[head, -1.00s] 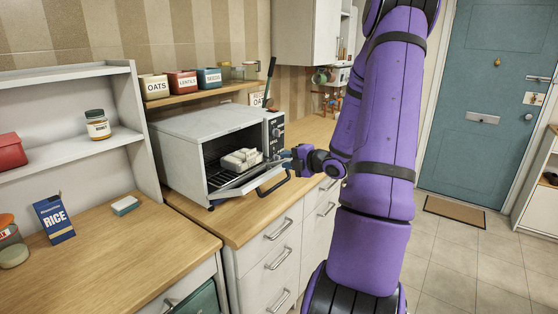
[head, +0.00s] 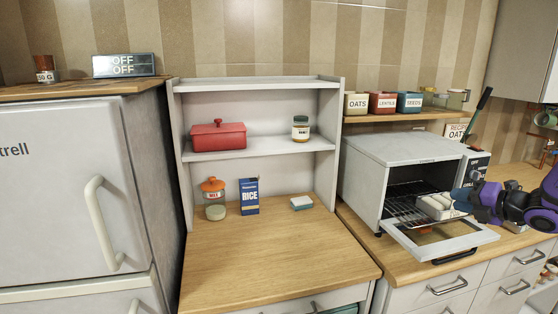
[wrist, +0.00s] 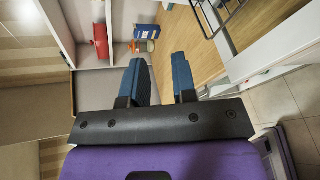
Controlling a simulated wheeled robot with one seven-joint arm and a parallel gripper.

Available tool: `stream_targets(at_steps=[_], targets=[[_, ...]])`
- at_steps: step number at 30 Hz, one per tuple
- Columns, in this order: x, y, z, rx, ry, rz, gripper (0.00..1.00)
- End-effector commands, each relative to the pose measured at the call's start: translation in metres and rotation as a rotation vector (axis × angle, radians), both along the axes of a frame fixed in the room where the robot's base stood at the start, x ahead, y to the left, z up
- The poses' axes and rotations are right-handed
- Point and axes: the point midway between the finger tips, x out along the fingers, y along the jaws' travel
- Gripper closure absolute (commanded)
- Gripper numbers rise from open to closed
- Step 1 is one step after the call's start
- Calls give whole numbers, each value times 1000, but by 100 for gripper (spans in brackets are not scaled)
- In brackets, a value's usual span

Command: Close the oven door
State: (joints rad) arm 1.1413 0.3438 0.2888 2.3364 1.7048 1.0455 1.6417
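The oven (head: 405,165) is a grey countertop box on the wooden counter. Its door (head: 440,238) hangs open, folded down and out over the counter edge, with a dark handle (head: 455,257) below its outer edge. A wire rack (head: 405,205) shows inside, and a pale carton-like item (head: 440,206) sits at the opening. My gripper (head: 460,199) is above the right part of the door, close to the pale item; I cannot tell whether they touch. In the wrist view my gripper (wrist: 167,75) has its two blue fingers apart, with nothing seen between them.
Oats, lentils and seeds tins stand on a shelf (head: 400,118) above the oven. Left of it are a rice box (head: 249,196), a jar (head: 214,198) and a sponge (head: 302,203) on a mostly clear counter (head: 270,250). A fridge (head: 70,190) stands far left.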

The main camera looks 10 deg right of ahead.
Motion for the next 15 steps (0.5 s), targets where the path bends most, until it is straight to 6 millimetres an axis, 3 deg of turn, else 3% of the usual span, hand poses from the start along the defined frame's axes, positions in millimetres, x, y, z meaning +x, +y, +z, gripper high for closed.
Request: stream_targets(at_steps=[1, 6, 15], targets=[[3, 29, 12, -116, -11, 113, 74], [-6, 109, 39, -510, -78, 495, 74], [-59, 214, 73, -1163, -319, 1161, 74]])
